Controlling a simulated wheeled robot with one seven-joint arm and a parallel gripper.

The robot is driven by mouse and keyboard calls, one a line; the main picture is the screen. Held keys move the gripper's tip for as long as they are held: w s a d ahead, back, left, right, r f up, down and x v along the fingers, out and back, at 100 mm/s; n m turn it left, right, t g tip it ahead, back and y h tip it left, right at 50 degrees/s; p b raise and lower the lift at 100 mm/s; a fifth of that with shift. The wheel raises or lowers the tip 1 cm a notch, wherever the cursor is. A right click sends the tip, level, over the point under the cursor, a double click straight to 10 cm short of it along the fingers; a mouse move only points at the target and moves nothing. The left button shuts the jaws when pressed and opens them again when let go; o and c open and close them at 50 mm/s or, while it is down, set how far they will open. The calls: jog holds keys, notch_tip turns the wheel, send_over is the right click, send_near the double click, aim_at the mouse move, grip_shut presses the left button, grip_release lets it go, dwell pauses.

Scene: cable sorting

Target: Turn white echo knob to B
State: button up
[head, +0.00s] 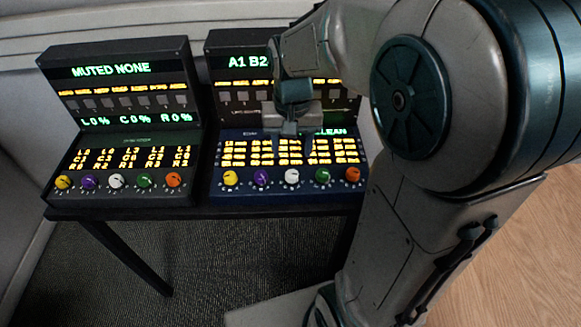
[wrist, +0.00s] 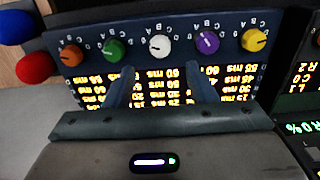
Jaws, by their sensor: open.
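The white echo knob (head: 292,176) is the middle one in the knob row on the blue front panel (head: 270,189) of the right-hand console. In the wrist view the white knob (wrist: 160,45) shows upside down, with small letters around it; I cannot tell surely which letter its pointer faces. My gripper (head: 290,150) hangs over the panel's lit rows, just behind the white knob. In the wrist view my gripper (wrist: 160,72) has its two fingers spread apart, one to each side of the knob's line, with nothing between them. The fingertips stop short of the knob.
Beside the white knob are a purple knob (head: 261,177) and a green knob (head: 322,175), with yellow and orange ones at the ends. A second console (head: 120,125) with a similar row stands left. Red (wrist: 35,68) and blue (wrist: 15,27) balls show at the wrist view's edge.

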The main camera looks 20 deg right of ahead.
aim_at(292, 173)
notch_tip(292, 173, down, 8)
jog(key=shift+f, duration=0.1)
jog(key=shift+c, duration=0.3)
jog(key=c, duration=0.9)
